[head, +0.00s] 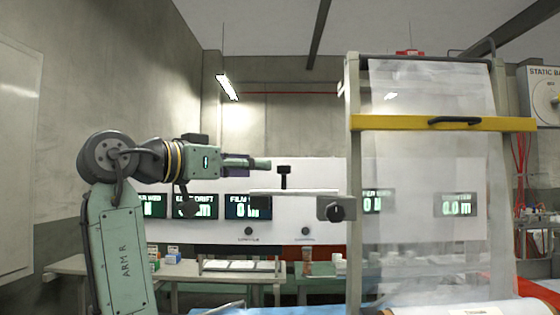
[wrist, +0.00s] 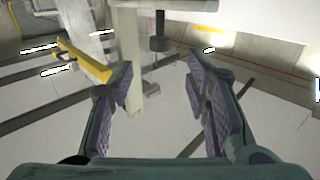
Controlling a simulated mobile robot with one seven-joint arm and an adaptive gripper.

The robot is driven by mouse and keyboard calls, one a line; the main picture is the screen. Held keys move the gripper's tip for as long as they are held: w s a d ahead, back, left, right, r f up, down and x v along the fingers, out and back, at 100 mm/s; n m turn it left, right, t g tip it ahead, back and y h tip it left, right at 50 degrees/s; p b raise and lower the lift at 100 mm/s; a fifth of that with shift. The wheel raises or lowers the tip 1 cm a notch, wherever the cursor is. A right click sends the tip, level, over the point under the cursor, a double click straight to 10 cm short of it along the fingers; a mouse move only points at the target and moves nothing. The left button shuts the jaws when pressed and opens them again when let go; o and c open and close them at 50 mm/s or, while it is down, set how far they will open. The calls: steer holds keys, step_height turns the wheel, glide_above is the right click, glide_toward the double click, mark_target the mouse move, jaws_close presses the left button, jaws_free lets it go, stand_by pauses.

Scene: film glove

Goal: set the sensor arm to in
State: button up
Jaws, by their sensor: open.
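The sensor arm appears to be the pale horizontal bar (head: 300,193) that runs left from a grey block with a dark knob (head: 336,209) beside the film frame. A black T-shaped handle (head: 285,171) stands up from the bar.
The film frame has a yellow crossbar (head: 400,123) and a clear film sheet (head: 425,200), close to the right. A white panel with green displays (head: 248,207) stands behind. Benches (head: 75,265) with small items lie beyond. Space above the handle looks clear.

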mark_target(284, 167)
steer(key=p+x, duration=0.3)
steer(key=x, duration=0.6)
steer(key=shift+w+d+f, duration=0.1)
steer(key=shift+w+d, duration=0.1)
jaws_close()
stand_by(0.5)
